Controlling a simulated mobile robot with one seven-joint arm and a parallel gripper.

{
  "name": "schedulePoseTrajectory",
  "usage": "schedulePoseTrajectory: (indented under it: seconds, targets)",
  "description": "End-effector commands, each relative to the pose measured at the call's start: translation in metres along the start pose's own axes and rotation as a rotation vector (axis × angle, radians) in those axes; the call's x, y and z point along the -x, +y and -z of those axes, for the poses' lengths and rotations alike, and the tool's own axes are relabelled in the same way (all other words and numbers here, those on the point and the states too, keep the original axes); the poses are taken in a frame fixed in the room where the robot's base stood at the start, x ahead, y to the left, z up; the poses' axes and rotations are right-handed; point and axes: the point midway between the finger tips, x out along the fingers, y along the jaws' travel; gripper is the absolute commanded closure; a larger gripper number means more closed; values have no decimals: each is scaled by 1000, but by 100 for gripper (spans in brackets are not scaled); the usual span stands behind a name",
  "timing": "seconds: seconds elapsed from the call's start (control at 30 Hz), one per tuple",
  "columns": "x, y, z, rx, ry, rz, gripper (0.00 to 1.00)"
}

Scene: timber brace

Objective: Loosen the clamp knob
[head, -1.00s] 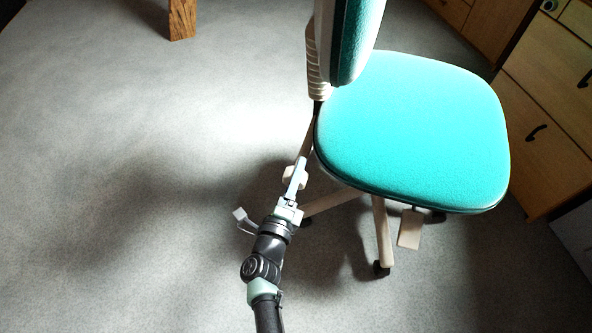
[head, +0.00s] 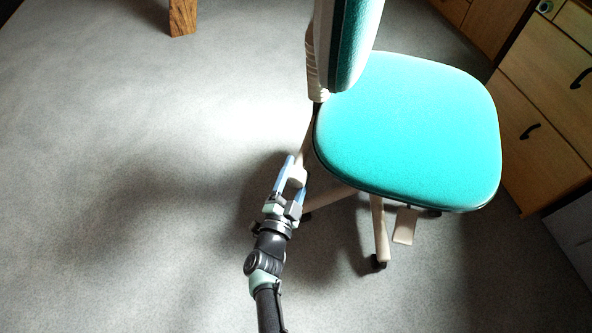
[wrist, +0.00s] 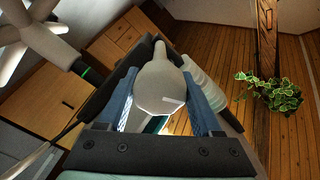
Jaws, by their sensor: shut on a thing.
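The clamp knob (head: 297,175) is a pale, off-white piece behind and below the backrest of the turquoise office chair (head: 415,130). In the wrist view the knob (wrist: 160,88) has a rounded, faceted face and sits between the two blue-grey fingers. My gripper (head: 291,181) is shut on the knob, with one finger along each side. The gripper also fills the lower part of the wrist view (wrist: 160,105). The knob's stem and its mount are mostly hidden behind the knob and fingers.
The chair's backrest (head: 345,45) rises just above my gripper, and its pale base legs (head: 380,230) spread below. Wooden drawers (head: 545,120) stand at the right. A wooden post (head: 182,18) stands at the top left. The grey floor at left is clear.

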Motion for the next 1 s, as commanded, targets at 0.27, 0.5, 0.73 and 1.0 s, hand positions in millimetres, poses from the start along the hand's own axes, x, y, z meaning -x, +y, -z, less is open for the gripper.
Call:
schedulePoseTrajectory:
  seconds: [0.27,0.5,0.73,1.0]
  targets:
    - [0,-2,0,263,-3,2,89]
    - [0,-1,-1,470,-3,2,89]
    - [0,-1,-1,619,-2,2,89]
    - [0,0,-1,713,-3,2,89]
